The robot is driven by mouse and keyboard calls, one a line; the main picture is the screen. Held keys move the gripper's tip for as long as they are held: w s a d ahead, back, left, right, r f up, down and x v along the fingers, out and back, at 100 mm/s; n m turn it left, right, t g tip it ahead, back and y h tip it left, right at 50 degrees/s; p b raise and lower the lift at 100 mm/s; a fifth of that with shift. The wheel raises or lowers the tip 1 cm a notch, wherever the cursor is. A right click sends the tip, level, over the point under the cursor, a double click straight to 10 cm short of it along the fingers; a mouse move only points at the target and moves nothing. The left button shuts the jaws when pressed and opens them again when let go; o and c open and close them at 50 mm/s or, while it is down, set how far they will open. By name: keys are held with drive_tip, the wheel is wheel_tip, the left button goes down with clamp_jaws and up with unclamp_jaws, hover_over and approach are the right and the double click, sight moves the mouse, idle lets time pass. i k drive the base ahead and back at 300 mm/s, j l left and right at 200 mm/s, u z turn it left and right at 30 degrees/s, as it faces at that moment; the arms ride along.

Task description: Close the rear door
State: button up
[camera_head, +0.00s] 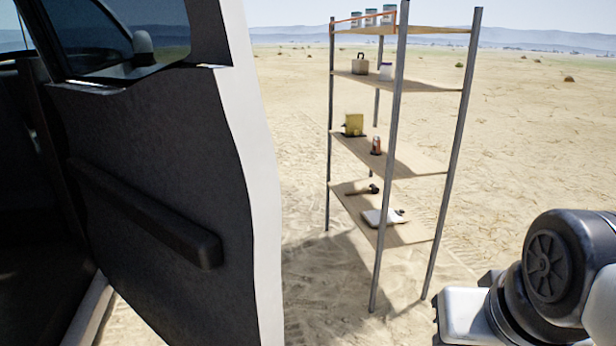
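The rear door (160,190) of a vehicle stands open at the left of the head view. I see its dark inner panel with a long black armrest (150,217), its window (105,35) and its white outer edge (262,170). The door opening and a pale sill (92,312) show to its left. My gripper is not in view. Only a part of my arm, a black joint and white link, shows at the lower right, apart from the door.
A metal shelf rack (392,160) with wooden boards stands on the sand right of the door. It holds cans (372,17), a yellow box (354,123), a hammer (362,189) and other small items. Open sand lies behind and to the right.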

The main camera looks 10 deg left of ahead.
sight(175, 169)
drive_tip(key=i, duration=1.65)
drive_tip(key=i+u, duration=0.25)
drive_tip(key=u, duration=0.15)
drive_tip(key=i+l+u, duration=0.1)
drive_tip(key=u, duration=0.3)
drive_tip(key=i+l+u, duration=0.2)
drive_tip(key=u, duration=0.2)
drive_tip(key=i+u, duration=0.1)
drive_tip(key=u, duration=1.45)
drive_tip(key=l, duration=0.25)
drive_tip(key=k+l, duration=0.1)
drive_tip(key=l, duration=0.2)
